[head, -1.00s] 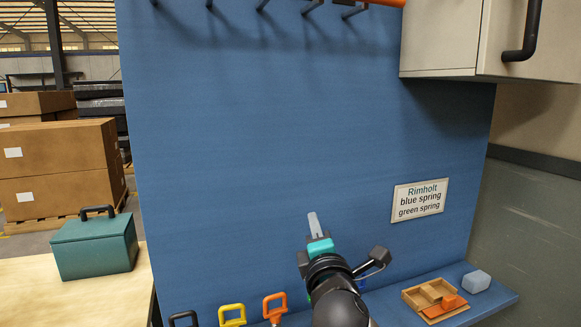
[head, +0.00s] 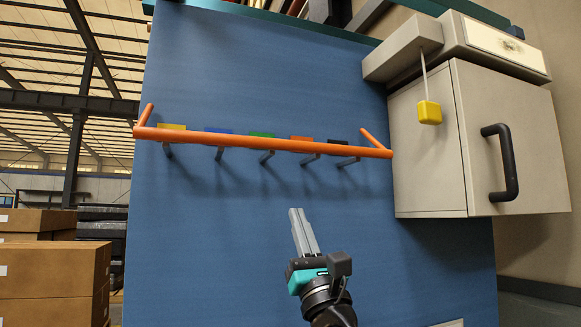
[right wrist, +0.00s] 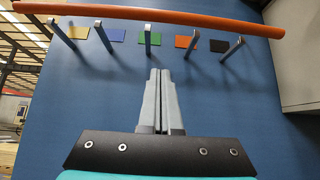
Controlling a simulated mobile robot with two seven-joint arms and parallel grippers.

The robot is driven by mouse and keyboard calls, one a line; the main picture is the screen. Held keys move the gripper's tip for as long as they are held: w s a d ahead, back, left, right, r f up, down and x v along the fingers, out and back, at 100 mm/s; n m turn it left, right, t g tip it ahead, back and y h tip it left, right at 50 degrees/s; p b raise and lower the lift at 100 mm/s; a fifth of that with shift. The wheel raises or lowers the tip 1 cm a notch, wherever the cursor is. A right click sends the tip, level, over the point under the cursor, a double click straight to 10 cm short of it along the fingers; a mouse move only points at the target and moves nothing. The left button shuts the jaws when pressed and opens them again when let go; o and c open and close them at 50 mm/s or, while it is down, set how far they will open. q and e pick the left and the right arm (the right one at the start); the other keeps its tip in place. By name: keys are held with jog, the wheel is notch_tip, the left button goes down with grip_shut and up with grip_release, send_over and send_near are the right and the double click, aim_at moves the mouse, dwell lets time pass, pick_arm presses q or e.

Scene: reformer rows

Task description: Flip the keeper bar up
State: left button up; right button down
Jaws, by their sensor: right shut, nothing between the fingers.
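The keeper bar (head: 265,143) is a long orange bar with a short arm at each end. It runs across the blue panel in front of a row of grey pegs (head: 265,157). In the right wrist view the keeper bar (right wrist: 150,14) crosses the top, above and in front of the pegs (right wrist: 148,40). My right gripper (head: 300,212) is shut and empty, pointing up, below the bar and apart from it. Its closed fingers (right wrist: 160,75) show in the right wrist view below the middle peg. My left gripper is not in view.
Coloured tags in yellow, blue, green (right wrist: 149,38), orange and black sit behind the pegs. A grey cabinet (head: 430,150) with a black handle (head: 503,162) stands out at the right, with a yellow pull (head: 429,112) hanging by it. The blue panel (head: 210,240) below the pegs is clear.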

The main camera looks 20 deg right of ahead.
jog(key=w+r+p, duration=0.3)
jog(key=w+r, duration=0.1)
jog(key=r, duration=0.6)
jog(key=shift+w+r+p, duration=0.3)
jog(key=shift+r+p, duration=0.05)
jog(key=shift+d, duration=0.1)
dwell(0.4)
